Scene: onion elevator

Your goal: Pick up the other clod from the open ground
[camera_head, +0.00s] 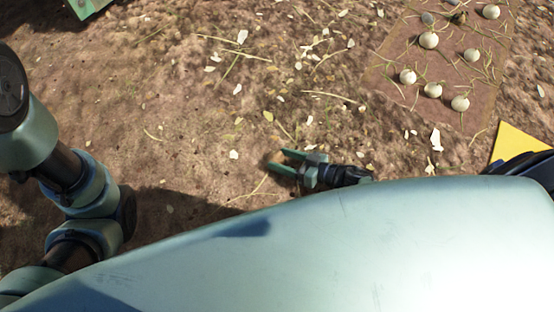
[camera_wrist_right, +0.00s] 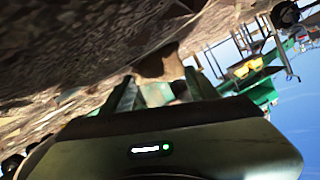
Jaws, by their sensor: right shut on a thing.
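My right gripper (camera_head: 285,161) is low over the open ground, just beyond the front edge of my body, with its fingers pointing left. In the right wrist view the right gripper (camera_wrist_right: 158,92) is shut on a brown, lumpy clod (camera_wrist_right: 157,64) at its fingertips. The ground lies very close to it there. In the head view the clod cannot be made out at the fingertips. My left arm comes in at the left, but its gripper is not in view.
A reddish-brown patch (camera_head: 385,88) at the upper right bears several pale onions (camera_head: 429,40), a grey lump (camera_head: 427,18) and a dark brown lump (camera_head: 459,18). A yellow panel (camera_head: 512,143) is at the right. Straw and pale flakes litter the otherwise open ground. Green machinery (camera_wrist_right: 262,88) shows in the wrist view.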

